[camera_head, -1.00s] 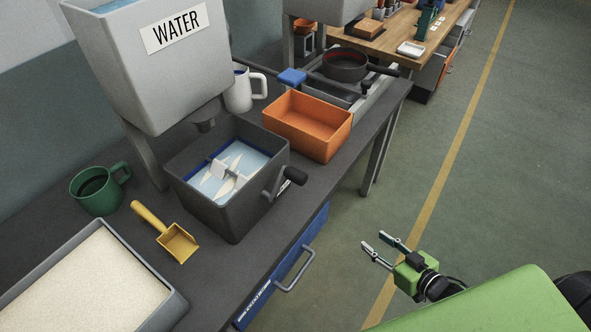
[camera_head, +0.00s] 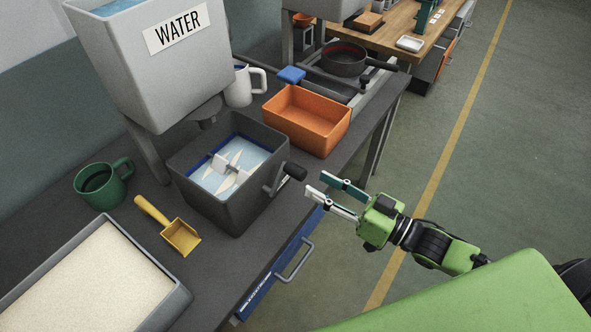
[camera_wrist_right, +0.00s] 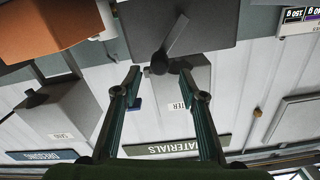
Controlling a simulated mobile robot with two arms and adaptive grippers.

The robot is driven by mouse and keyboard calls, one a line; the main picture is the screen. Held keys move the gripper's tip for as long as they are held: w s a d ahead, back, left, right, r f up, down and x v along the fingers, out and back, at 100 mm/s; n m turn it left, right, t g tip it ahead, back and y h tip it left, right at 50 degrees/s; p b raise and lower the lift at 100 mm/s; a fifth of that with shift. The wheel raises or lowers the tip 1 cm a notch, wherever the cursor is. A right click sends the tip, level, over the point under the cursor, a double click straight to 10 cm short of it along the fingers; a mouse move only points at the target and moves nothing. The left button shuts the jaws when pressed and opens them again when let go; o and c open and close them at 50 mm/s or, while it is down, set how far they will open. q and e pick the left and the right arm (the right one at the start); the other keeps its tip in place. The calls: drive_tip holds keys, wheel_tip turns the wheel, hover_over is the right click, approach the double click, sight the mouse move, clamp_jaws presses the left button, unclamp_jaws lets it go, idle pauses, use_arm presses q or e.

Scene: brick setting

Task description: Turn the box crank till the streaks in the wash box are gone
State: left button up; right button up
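The dark grey wash box (camera_head: 222,200) stands on the grey bench and holds bluish water with pale streaks and a white paddle (camera_head: 226,167). Its crank (camera_head: 272,184) is on the right wall, with a black knob (camera_head: 295,171) pointing right. My right gripper (camera_head: 325,190) is open and empty, just right of the knob and apart from it. In the right wrist view the crank (camera_wrist_right: 176,38) and its dark knob (camera_wrist_right: 159,63) show between and beyond the spread fingers (camera_wrist_right: 160,85). My left gripper is not in view.
An orange tray (camera_head: 345,126) sits behind the wash box, and a water tank (camera_head: 150,85) hangs over its left side. A yellow scoop (camera_head: 181,236), a green mug (camera_head: 98,190) and a sand tray (camera_head: 178,297) lie to the left. Open floor is at right.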

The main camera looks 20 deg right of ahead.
sight(304, 177)
drive_tip(key=p+x, duration=0.1)
drive_tip(key=x, duration=0.6)
drive_tip(key=shift+w+a, duration=0.25)
drive_tip(key=shift+w, duration=0.1)
clamp_jaws()
